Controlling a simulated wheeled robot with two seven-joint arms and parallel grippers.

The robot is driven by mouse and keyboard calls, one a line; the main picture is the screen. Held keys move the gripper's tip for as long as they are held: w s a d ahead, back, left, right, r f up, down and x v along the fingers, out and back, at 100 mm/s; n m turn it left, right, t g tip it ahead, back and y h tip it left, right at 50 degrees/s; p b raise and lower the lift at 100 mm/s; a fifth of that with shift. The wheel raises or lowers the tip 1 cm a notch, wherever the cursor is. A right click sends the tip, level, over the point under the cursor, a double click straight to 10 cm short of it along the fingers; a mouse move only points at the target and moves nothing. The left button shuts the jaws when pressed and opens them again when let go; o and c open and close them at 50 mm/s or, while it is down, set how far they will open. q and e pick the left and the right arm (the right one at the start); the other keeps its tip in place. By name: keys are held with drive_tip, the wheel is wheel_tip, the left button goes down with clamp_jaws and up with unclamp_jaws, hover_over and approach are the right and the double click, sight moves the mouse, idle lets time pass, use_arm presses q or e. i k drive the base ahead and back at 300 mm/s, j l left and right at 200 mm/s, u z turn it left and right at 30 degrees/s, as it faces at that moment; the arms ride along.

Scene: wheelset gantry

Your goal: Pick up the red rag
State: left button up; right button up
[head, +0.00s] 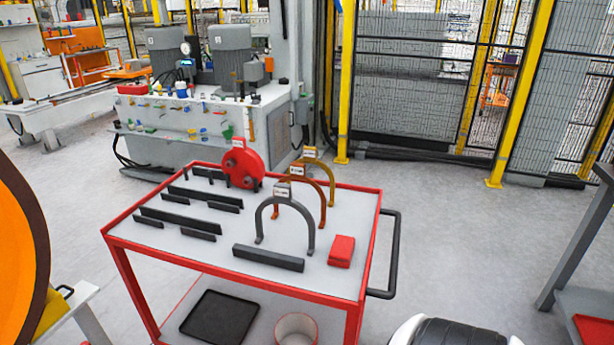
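The red rag (341,251) is a small folded block lying flat on the top of the red-framed cart (190,245), near its front right corner. It is just right of the long dark bar (268,258) and the foot of the grey arch (287,207), with a bare strip of tabletop on its right. Nothing covers it. Neither of my grippers is in view.
An orange arch (332,190), a yellow arch (337,168) and a red round device (243,166) stand behind the rag. Several dark bars lie on the left. A black handle (396,255) juts from the cart's right side. Floor (470,240) right of it is clear.

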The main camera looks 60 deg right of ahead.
sight(340, 255)
drive_tip(key=z, duration=2)
